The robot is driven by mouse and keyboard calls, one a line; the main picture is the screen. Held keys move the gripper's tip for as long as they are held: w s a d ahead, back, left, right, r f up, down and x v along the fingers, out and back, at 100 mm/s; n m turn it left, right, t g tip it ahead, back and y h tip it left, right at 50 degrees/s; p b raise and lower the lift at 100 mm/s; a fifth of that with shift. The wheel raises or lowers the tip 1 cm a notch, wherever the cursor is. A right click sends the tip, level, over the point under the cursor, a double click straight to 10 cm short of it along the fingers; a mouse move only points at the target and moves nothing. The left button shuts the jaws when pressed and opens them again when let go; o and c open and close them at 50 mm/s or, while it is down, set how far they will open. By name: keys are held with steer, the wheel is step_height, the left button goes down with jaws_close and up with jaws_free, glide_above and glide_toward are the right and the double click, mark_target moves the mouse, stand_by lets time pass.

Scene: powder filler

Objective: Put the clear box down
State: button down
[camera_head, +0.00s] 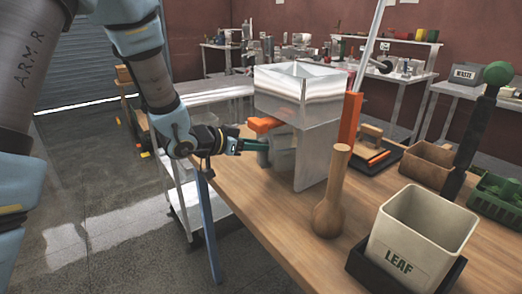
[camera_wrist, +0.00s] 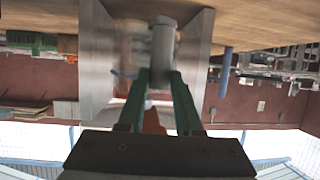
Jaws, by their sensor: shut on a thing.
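My gripper (camera_head: 254,145) reaches in from the left at the powder filler (camera_head: 315,155), below its clear hopper and next to an orange part. A grey cylinder (camera_wrist: 163,42) of the filler is just beyond the fingertips, between two grey upright plates.
The filler stands on a wooden table (camera_head: 240,190). A wooden pestle-shaped piece (camera_head: 331,205), a bin marked LEAF (camera_head: 408,245), an orange upright (camera_head: 350,118), a brown box (camera_head: 428,165) and a green crate (camera_head: 500,200) stand to the right. The table's front left is clear.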

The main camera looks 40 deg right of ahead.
mark_target(260, 154)
steer(key=shift+d, duration=0.7)
steer(key=shift+d+f+p, duration=0.1)
steer(key=shift+f+p, duration=0.7)
steer(key=shift+f, duration=0.95)
steer(key=shift+f, duration=0.1)
steer(key=c, duration=0.6)
jaws_free()
steer(key=b+v, duration=0.2)
steer(key=v, duration=1)
steer(key=shift+b, duration=0.35)
